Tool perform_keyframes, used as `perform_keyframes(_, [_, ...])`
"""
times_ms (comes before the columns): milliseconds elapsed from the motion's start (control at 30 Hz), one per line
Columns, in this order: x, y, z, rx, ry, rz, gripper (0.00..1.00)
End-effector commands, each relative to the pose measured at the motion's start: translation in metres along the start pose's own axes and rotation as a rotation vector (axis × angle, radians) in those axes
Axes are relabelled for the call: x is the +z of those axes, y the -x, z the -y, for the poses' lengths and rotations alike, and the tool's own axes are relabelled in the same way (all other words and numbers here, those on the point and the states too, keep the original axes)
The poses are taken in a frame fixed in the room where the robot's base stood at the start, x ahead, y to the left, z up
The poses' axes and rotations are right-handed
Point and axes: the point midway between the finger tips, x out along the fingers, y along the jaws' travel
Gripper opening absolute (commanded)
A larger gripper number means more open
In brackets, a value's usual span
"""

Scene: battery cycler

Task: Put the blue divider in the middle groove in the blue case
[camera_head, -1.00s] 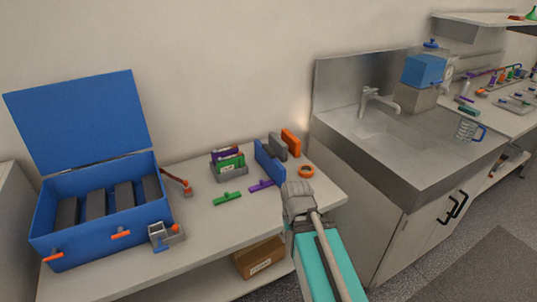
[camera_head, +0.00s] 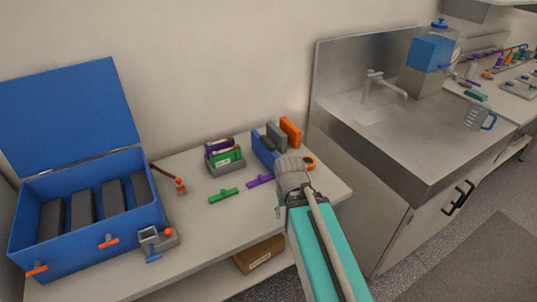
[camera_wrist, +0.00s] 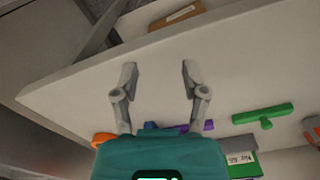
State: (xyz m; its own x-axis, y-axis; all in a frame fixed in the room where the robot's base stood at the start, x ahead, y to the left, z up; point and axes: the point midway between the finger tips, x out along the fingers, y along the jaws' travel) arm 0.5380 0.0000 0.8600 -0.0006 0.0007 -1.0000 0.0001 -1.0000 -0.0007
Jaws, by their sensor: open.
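The blue case (camera_head: 110,240) stands open at the left of the table, its lid tilted up against the wall. Several dark grey blocks stand in it in a row; I cannot make out the middle groove. The blue divider (camera_head: 263,153) stands upright on the table near the back wall, its near end partly hidden by my gripper (camera_head: 292,180). In the wrist view my gripper (camera_wrist: 158,76) is open and empty, its fingers apart over the table's front area. A bit of blue (camera_wrist: 150,126), likely the divider, shows behind the gripper's body.
Grey (camera_head: 276,135) and orange (camera_head: 291,131) upright pieces stand behind the divider, and an orange ring (camera_head: 308,163) to its right. A sink (camera_head: 400,140) is at right.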

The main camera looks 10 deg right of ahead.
Motion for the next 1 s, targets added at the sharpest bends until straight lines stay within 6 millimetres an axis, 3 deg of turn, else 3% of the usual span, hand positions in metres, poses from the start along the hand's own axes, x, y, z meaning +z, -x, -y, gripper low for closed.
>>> perform_keyframes(67, [0.0, 0.0, 0.0, 0.0, 0.0, 0.0, 0.57])
perform_keyframes(167, [-0.001, 0.001, 0.0, 0.0, 0.0, 0.0, 0.74])
perform_keyframes(333, [-0.012, 0.008, 0.0, 0.0, 0.01, 0.0, 0.74])
perform_keyframes(467, [-0.033, 0.022, 0.0, 0.0, 0.029, 0.0, 0.74])
perform_keyframes(667, [-0.087, 0.057, 0.005, 0.0, 0.089, 0.0, 0.74])
perform_keyframes(1000, [-0.2, 0.124, 0.004, 0.001, 0.208, 0.0, 0.74])
